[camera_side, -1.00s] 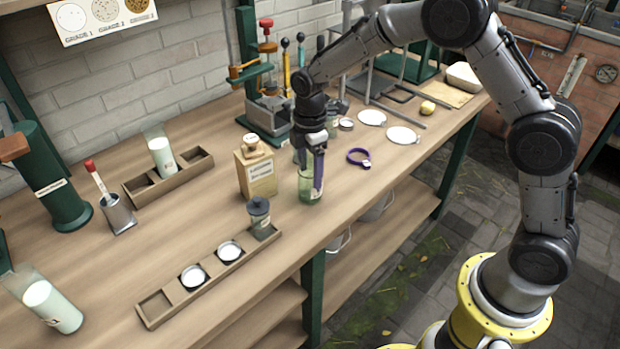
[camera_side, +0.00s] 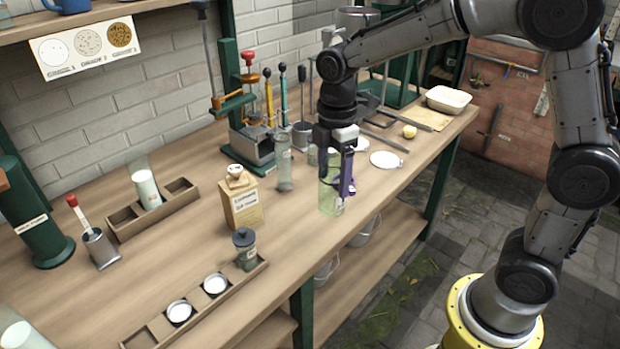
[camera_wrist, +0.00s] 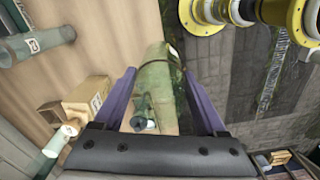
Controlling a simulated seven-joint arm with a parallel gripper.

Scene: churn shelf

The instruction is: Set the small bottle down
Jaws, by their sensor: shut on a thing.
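A small greenish glass bottle (camera_side: 329,192) is between the purple fingers of my gripper (camera_side: 338,178) in the side view. My gripper is shut on it, pointing down, and the bottle is about upright. It is close to the bench's front edge; I cannot tell whether its base touches the wood. In the wrist view the bottle (camera_wrist: 158,85) lies between both fingers (camera_wrist: 160,100), with bench to its left and floor to its right. Part of its far side is hidden by the finger in the side view.
A clear bottle (camera_side: 284,168) and a labelled box with a stopper (camera_side: 241,200) stand left of my gripper. A grey-lidded jar (camera_side: 245,250) sits at the end of a slotted wooden tray (camera_side: 262,266). White discs (camera_side: 386,159) lie behind to the right. Bare bench lies between box and bottle.

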